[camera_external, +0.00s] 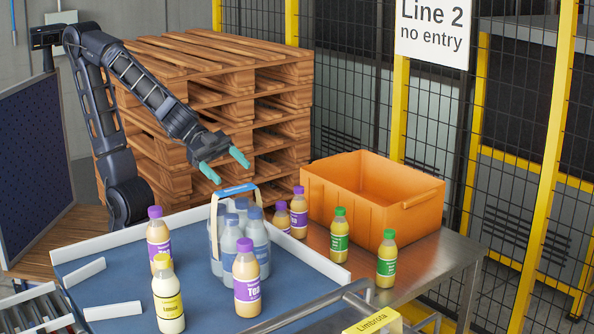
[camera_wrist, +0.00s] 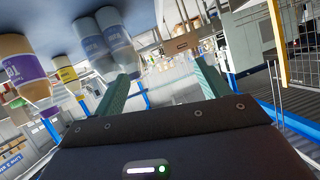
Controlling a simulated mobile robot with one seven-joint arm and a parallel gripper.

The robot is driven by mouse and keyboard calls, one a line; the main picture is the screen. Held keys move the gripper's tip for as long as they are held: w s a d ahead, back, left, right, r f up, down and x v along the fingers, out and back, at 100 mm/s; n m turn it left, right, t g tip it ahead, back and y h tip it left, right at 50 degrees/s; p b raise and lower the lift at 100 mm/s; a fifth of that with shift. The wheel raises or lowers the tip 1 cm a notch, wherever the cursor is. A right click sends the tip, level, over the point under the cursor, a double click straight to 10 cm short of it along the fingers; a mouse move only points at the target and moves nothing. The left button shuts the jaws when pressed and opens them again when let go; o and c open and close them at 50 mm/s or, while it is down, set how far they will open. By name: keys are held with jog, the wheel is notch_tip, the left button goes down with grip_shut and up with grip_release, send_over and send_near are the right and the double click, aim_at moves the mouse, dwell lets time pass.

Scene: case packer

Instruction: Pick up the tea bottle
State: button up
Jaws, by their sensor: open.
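A tea bottle with a purple cap and a purple label reading "Tea" (camera_external: 246,288) stands upright at the front of the blue work surface. A similar purple-capped bottle (camera_external: 158,242) stands to its left, and two more (camera_external: 299,213) stand by the orange crate. A purple-labelled bottle also shows at the left of the tilted wrist view (camera_wrist: 22,68); I cannot tell which one it is. My gripper (camera_external: 226,166) is open and empty, above and behind the bottles. Its teal fingers also show in the wrist view (camera_wrist: 163,87), with nothing held between them.
A carrier of grey bottles with a blue-topped handle (camera_external: 236,190) stands mid-surface, close behind the front tea bottle. A yellow-labelled bottle (camera_external: 168,303) stands at front left. Two green-labelled bottles (camera_external: 386,265) stand near the orange crate (camera_external: 345,205). Stacked pallets (camera_external: 215,50) rise behind my arm.

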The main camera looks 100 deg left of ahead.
jog(key=s+d+f+m+g+h, duration=0.1)
jog(key=s+d+m+g+h, duration=0.3)
jog(key=d, duration=0.5)
jog(key=m+g+h, duration=0.2)
jog(key=m+g, duration=0.1)
jog(key=g, duration=0.2)
send_near(156, 245)
jog(key=shift+x, duration=4.3)
jog(key=c, duration=1.2)
